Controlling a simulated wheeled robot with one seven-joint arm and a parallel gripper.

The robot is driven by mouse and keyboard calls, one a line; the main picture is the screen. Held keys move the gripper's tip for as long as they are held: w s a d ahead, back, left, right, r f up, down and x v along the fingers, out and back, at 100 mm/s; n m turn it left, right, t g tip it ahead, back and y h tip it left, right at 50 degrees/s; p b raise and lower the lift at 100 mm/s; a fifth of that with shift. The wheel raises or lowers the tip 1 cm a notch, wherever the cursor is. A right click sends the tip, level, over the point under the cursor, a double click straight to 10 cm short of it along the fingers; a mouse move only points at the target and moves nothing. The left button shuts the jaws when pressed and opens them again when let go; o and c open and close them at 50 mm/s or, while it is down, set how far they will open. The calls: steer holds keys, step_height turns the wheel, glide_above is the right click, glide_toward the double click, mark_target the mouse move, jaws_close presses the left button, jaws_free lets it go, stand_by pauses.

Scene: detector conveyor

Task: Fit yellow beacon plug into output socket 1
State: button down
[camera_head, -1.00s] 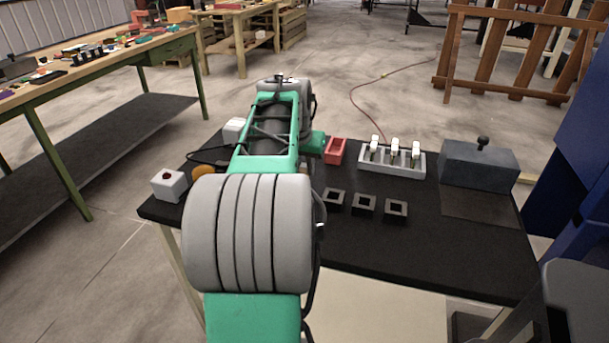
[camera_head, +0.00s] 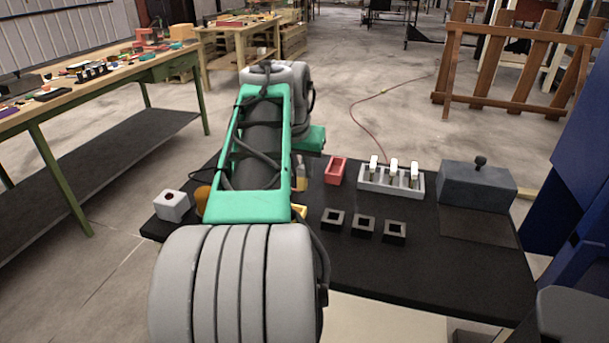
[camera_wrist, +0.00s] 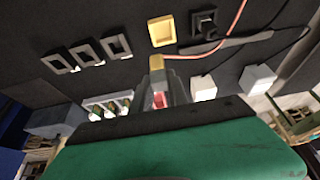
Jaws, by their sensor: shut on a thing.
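My gripper (camera_wrist: 157,82) is shut on a small yellow-tan piece, which appears to be the yellow beacon plug (camera_wrist: 156,62). The plug's tip shows beyond the fingers in the wrist view; the rest is hidden between them. In the head view my arm hides most of the gripper, and a yellowish piece (camera_head: 301,174) shows just right of the arm. Three black square sockets (camera_head: 333,219), (camera_head: 363,228), (camera_head: 394,232) stand in a row on the black table, right of my arm and apart from the plug. No number is readable. In the wrist view they lie upper left (camera_wrist: 87,54).
A red tray (camera_head: 335,170), a grey rack with three white-topped pieces (camera_head: 391,181), a grey box with a knob (camera_head: 478,188) and a white box (camera_head: 172,206) stand around.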

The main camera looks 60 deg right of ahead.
steer(key=s+a+r, duration=0.3)
steer(key=a+r, duration=0.1)
steer(key=a, duration=0.4)
steer(key=w+f+n+t, duration=0.1)
steer(key=w+f+n, duration=0.3)
steer(key=w, duration=0.4)
steer(key=w+a+f+n+t+y, duration=0.1)
steer(key=w+a+f+n+y, duration=0.2)
steer(key=w+a, duration=0.65)
steer(key=w+a+f+n+t, duration=0.2)
steer(key=w+a+n, duration=0.35)
steer(key=a, duration=0.75)
steer(key=w+a+n+y, duration=0.2)
steer(key=w+a+n, duration=0.15)
steer(key=a, duration=1.05)
steer(key=p+v, duration=0.6)
steer(key=p, duration=1.1)
steer(key=shift+s+r, duration=0.3)
steer(key=shift+d+f, duration=0.1)
steer(key=shift+d, duration=0.05)
